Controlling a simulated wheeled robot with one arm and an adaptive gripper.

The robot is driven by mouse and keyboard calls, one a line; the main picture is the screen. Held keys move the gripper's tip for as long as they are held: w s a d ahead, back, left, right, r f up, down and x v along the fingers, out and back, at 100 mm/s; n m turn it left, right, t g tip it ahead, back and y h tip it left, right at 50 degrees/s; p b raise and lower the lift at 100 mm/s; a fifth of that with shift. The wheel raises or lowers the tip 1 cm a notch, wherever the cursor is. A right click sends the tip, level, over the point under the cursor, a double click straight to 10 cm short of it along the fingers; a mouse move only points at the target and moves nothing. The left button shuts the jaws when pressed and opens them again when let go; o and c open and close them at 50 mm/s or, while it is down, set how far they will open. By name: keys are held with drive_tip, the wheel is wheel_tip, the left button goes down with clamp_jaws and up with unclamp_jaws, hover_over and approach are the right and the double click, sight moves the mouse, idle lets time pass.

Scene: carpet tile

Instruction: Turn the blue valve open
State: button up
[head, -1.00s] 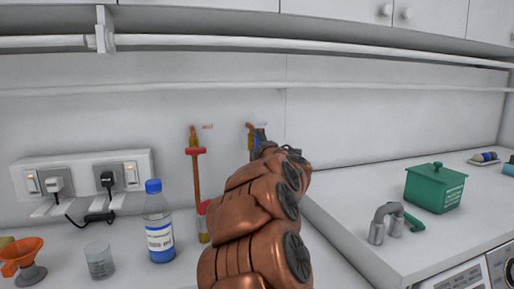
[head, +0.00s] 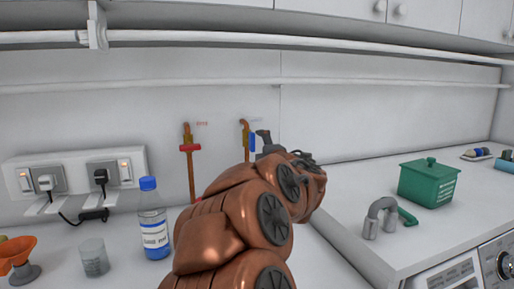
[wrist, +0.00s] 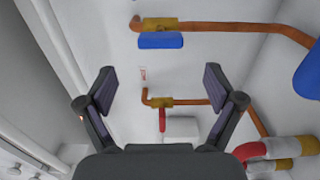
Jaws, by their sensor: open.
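The blue valve's handle (head: 252,142) is upright in the head view, lying along its copper pipe on the back wall. In the wrist view the blue handle (wrist: 161,41) runs parallel to the pipe, beside the brass valve body (wrist: 160,24). My gripper (wrist: 159,82) is open, with nothing between its fingers. The blue handle lies beyond the fingertips, toward the top of the wrist view, apart from them. In the head view my gripper (head: 265,139) is just right of the handle, and my arm hides the lower pipe.
A red valve handle (head: 190,148) sits across the neighbouring pipe to the left. A blue-capped bottle (head: 153,220), a beaker (head: 94,257) and an orange funnel (head: 17,256) stand on the left counter. A green box (head: 431,183) stands on the right. The wall right of the gripper is clear.

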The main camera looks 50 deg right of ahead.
drive_tip(key=shift+v, duration=1.55)
